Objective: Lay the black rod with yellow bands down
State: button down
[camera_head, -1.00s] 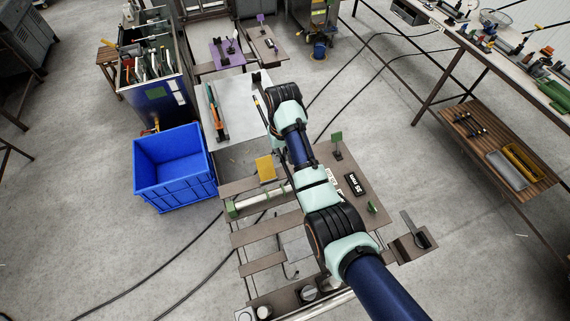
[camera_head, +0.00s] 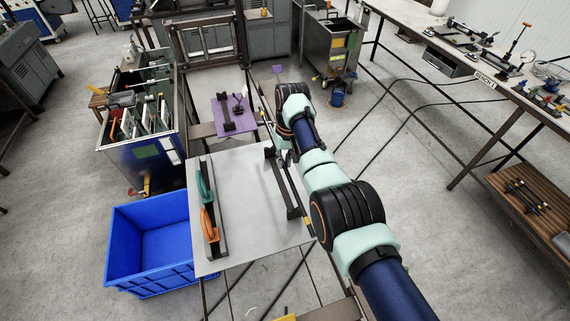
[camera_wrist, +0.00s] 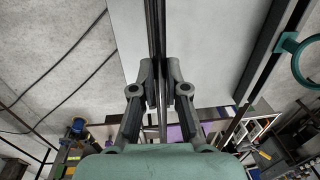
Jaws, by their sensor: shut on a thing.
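My gripper (camera_wrist: 160,88) is shut on a long thin dark rod (camera_wrist: 154,25) in the wrist view. The rod runs between the fingers and out past both sides. In the head view the rod (camera_head: 297,192) slants along the right side of the pale plate (camera_head: 245,245), with a yellow band near its near end. My gripper (camera_head: 279,152) is partly hidden by my wrist there. I cannot tell whether the rod touches the plate or hangs above it.
A dark bar (camera_head: 284,185) lies on the plate, close beside the rod. A long dark fixture with teal and orange handles (camera_head: 208,205) stands on the plate's left. A blue crate (camera_head: 150,245) is at left. A purple plate (camera_head: 230,113) lies beyond. The plate's middle is clear.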

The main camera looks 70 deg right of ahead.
jog(key=shift+w+d, duration=0.1)
jog(key=shift+d, duration=0.05)
jog(key=shift+a+f, duration=0.1)
jog(key=shift+a, duration=0.15)
jog(key=shift+p, duration=0.3)
notch_tip(320, 180, down, 9)
jog(key=b, duration=0.7)
jog(key=shift+r, duration=0.2)
jog(key=c, duration=1.1)
grip_release()
